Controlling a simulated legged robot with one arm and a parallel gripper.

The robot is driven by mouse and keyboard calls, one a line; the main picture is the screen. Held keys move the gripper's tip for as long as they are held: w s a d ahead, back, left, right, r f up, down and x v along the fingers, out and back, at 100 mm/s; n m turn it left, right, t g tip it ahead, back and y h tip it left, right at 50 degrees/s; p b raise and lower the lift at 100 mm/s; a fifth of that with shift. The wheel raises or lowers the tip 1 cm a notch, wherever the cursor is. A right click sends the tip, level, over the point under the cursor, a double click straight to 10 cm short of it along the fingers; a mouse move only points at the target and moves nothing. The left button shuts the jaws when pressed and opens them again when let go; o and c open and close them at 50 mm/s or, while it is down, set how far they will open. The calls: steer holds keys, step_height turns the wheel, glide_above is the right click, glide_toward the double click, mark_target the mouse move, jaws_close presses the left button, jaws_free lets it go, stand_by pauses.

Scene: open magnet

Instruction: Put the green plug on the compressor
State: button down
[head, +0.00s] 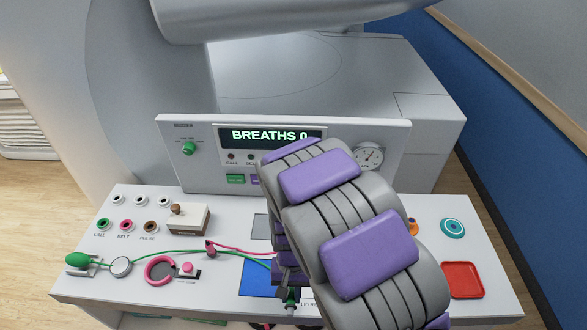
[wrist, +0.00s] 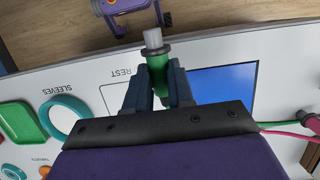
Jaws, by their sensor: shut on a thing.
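My gripper (wrist: 157,78) is shut on the green plug (wrist: 158,68), with one dark finger on each side of it. The plug's pale tip (wrist: 153,38) sticks out past the fingers. In the head view, the green plug (head: 291,296) shows low at the table's front, beside my arm, which hides part of that area. A green cord (head: 190,251) runs towards it from the left. Coloured sockets marked CALL (head: 102,224), BELT (head: 126,226) and PULSE (head: 149,228) sit at the table's left. I cannot tell which object is the compressor.
The console (head: 200,165) reads BREATHS 0 and stands along the table's back. A green bulb (head: 76,260), round gauge (head: 121,266), pink ring (head: 160,270) and wood-topped box (head: 187,219) are on the left. A red tray (head: 462,280) and teal ring (head: 452,228) lie on the right.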

steer(key=w+d+r, duration=0.5)
steer(key=w+d, duration=0.2)
steer(key=w, duration=0.3)
steer(key=w+d+r, duration=0.5)
steer(key=w+d, duration=0.3)
steer(key=w, duration=0.1)
steer(key=shift+w+r, duration=0.4)
steer(key=shift+a, duration=0.1)
